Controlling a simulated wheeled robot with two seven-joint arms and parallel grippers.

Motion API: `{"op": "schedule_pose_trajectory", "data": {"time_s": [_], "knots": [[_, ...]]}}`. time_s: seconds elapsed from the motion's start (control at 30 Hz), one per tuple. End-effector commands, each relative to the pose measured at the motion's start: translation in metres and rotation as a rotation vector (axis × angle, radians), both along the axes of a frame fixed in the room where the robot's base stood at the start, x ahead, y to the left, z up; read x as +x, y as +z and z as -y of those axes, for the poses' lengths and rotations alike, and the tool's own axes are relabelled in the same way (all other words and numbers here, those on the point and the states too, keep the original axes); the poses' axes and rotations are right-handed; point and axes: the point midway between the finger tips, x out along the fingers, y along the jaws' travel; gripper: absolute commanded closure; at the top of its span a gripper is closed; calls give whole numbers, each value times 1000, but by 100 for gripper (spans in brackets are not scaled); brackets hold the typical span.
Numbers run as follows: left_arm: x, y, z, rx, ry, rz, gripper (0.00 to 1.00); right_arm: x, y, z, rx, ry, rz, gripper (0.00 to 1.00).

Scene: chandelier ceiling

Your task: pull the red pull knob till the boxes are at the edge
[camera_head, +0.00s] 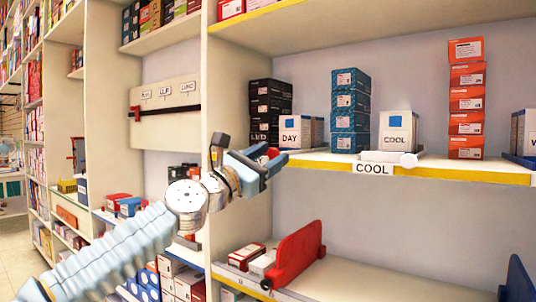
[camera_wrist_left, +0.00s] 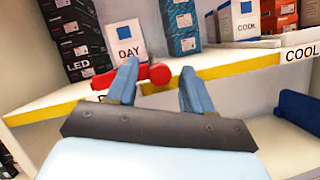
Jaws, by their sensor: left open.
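The red pull knob (camera_wrist_left: 159,74) sits at the front of the upper shelf, between the two blue fingers of my left gripper (camera_wrist_left: 160,68) in the left wrist view. A red bar extends left from it, partly hidden by the left finger. In the head view only a bit of the red knob (camera_head: 272,152) shows beside my left gripper (camera_head: 274,159). The gripper is open, and I cannot tell whether it touches the knob. A white DAY box (camera_head: 302,132) stands behind the knob, back from the yellow shelf edge. My right gripper is out of view.
Black LED boxes (camera_head: 268,108) stand left. Below, a red panel (camera_head: 296,250) stands on the lower shelf.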

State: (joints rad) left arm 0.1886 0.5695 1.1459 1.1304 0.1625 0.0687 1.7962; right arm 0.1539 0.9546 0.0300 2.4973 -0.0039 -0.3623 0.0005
Motion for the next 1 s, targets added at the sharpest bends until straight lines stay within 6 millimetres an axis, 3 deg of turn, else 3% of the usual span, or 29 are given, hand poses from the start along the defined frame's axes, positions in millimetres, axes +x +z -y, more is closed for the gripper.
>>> {"op": "schedule_pose_trajectory", "data": {"time_s": [0.07,0.3,0.4,0.67,0.77,1.0], "knots": [[0,0,0,0,0,0,52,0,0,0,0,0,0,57],[0,0,0,0,0,0,89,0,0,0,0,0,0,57],[0,0,0,0,0,0,100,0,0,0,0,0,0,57],[-2,-1,-2,1,0,1,100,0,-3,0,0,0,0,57],[-10,-4,-10,1,4,4,100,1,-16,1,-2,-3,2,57],[-61,-9,-47,0,9,9,100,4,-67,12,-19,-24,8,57]]}}
